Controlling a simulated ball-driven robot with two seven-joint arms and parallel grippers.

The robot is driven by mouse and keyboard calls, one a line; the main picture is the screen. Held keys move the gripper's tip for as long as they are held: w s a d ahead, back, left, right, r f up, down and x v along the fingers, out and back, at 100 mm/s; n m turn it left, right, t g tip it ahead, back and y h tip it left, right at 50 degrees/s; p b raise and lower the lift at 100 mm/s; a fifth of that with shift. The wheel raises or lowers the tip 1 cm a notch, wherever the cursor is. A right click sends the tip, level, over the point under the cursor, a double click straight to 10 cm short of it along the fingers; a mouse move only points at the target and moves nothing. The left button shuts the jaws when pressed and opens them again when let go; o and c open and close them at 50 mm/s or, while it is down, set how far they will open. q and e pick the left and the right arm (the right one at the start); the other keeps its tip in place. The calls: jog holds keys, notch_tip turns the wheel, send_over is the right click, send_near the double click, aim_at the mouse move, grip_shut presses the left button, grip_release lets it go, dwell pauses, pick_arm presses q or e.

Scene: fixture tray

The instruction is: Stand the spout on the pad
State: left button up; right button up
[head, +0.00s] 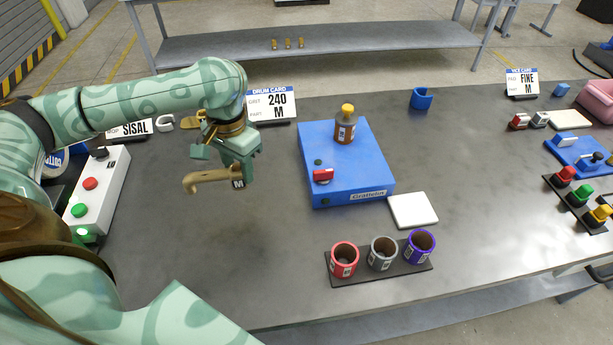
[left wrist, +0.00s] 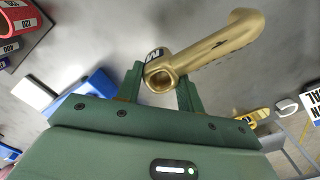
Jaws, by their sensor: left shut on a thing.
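The spout is a brass-coloured bent tube (head: 207,179) with a dark "M" label at its right end. My left gripper (head: 240,172) is shut on that labelled end and holds the spout roughly level over the left part of the table. In the left wrist view the spout (left wrist: 215,48) has its round open end between the green fingers (left wrist: 160,92), and its bent end points away. A white square pad (head: 413,210) lies bare on the table, right of the gripper, by the blue fixture's front right corner. My right gripper is not in view.
A blue fixture box (head: 345,165) carries a brown bottle (head: 345,126) and a red clamp (head: 323,175). Several cups stand in a dark rack (head: 380,267) at the front. A control box (head: 97,193) stands at left. Another white pad (head: 570,119) lies far right.

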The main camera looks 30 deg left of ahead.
pick_arm(q)
jog(key=a+r, duration=0.3)
jog(key=w+f+b, duration=0.2)
jog(key=w+b, duration=0.1)
jog(key=w, duration=0.1)
jog(key=w+d+f+b, duration=0.1)
jog(key=w+f+b, duration=0.2)
jog(key=w, duration=0.1)
jog(key=w+f+b, duration=0.3)
jog(key=w, duration=0.1)
jog(key=shift+w+d+f, duration=0.25)
jog(key=shift+w, duration=0.1)
jog(key=shift+w+f, duration=0.25)
jog(key=shift+w, duration=0.2)
jog(key=f+b, duration=0.2)
jog(key=b, duration=0.1)
jog(key=f+b, duration=0.1)
jog(key=f, duration=0.1)
jog(key=shift+w+f+b, duration=0.1)
jog(key=shift+w+b, duration=0.2)
jog(key=shift+r, duration=0.3)
grip_shut()
jog(key=shift+p, duration=0.3)
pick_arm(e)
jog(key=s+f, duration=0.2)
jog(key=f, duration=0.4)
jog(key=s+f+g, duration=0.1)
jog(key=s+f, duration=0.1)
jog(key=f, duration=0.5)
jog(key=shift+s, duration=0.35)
